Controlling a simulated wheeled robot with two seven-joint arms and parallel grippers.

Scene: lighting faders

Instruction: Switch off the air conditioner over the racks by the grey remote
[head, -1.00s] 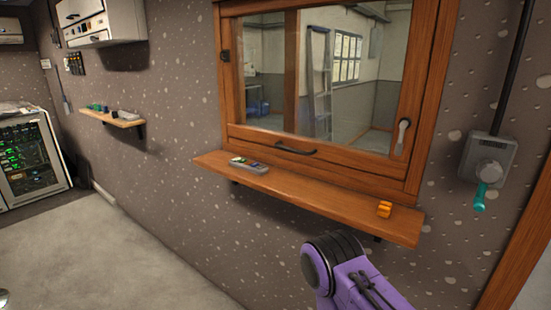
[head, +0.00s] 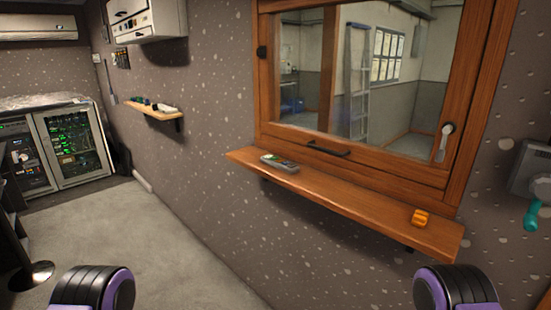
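A grey remote (head: 280,163) with small coloured marks lies on the left part of the wooden sill under the window. The white air conditioner (head: 38,28) hangs high on the far wall at the left, above the racks (head: 75,145). Whether it is running cannot be seen. Purple and black parts of my two arms show at the bottom edge, one left and one right. Both grippers are out of view. Nothing touches the remote.
An orange object (head: 420,217) lies on the right part of the wooden sill (head: 345,203). A small shelf (head: 165,115) with several small items is on the wall further back. A white cabinet (head: 145,18) hangs above it. The grey floor (head: 150,240) is clear in the middle.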

